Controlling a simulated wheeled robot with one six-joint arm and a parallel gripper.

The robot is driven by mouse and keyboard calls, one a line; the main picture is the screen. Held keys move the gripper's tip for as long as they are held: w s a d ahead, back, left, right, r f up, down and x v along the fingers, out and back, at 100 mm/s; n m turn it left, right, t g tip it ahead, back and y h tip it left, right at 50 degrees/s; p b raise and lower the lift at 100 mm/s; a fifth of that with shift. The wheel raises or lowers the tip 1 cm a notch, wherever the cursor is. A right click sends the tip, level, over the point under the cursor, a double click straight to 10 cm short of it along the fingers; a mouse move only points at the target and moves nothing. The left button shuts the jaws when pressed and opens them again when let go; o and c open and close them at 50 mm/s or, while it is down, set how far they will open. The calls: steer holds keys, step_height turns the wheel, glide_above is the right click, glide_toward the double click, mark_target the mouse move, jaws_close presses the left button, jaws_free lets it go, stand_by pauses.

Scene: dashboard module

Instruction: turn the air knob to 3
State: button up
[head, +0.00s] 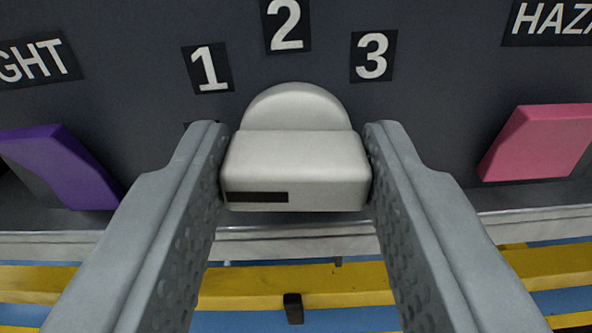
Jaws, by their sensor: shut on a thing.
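The air knob (297,165) is a pale grey-white block grip on a round base, mounted on the dark panel. A black bar marks the left part of its near face. Number labels 1 (208,69), 2 (286,25) and 3 (373,56) stand in an arc above it. My gripper (295,150) is shut on the knob, one finger against each side. The grip lies about level across the picture. I cannot tell which number it is set to. The left fingertip mostly covers another dark label edge.
A purple switch (65,165) under a label ending "GHT" (38,60) is at the left. A pink switch (538,143) under a "HAZ" label (550,18) is at the right. A pale ledge and a yellow beam (345,283) run below the panel.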

steer(key=m, duration=0.5)
steer(key=shift+d+m, duration=0.1)
steer(key=shift+m, duration=0.3)
steer(key=m, duration=0.6)
steer(key=shift+d+f, duration=0.1)
stand_by(0.3)
steer(key=o, duration=1)
steer(key=shift+f, duration=0.1)
